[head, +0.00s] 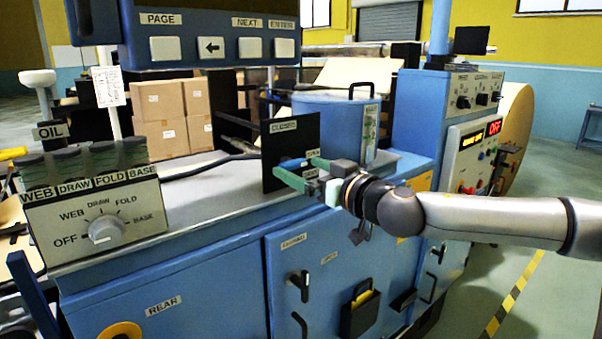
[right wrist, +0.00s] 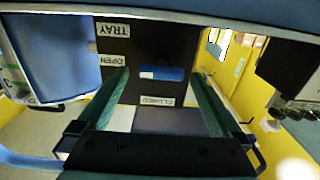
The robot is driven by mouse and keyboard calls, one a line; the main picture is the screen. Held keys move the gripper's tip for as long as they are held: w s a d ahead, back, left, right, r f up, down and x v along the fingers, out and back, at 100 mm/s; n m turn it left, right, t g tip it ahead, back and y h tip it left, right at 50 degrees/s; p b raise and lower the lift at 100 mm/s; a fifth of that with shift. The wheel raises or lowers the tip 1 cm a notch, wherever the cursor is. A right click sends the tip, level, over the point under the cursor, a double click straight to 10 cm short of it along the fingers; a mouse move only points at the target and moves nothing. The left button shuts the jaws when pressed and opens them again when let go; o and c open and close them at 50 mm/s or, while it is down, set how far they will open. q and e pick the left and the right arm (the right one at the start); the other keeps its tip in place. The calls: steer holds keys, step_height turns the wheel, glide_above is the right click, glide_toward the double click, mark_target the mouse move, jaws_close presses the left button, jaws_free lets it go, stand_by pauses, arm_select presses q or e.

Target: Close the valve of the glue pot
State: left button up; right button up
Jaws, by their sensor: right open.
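The glue pot (head: 322,118) is a blue cylinder with a black lid handle, behind a black valve plate (head: 276,148). The plate has a CLOSED label at its top and more labels at its right edge. The blue valve handle (right wrist: 162,73) lies level in the right wrist view, on the plate's face, its pale end towards the OPEN label (right wrist: 114,60). The CLOSED label (right wrist: 157,100) is below it, upside down there. My right gripper (head: 293,166) is open, its green fingers on either side of the handle, with gaps showing. My left gripper is not in view.
A grey knob (head: 106,229) on a white selector box and several oil cups stand at the left. A button panel (head: 200,48) hangs above. A control cabinet (head: 470,150) stands at the right, behind my right arm. Cardboard boxes (head: 160,105) are stacked behind.

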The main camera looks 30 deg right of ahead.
steer(key=shift+w+a, duration=0.1)
steer(key=shift+w, duration=0.3)
steer(key=shift+c, duration=0.2)
steer(key=c, duration=1.3)
steer(key=shift+o, duration=0.2)
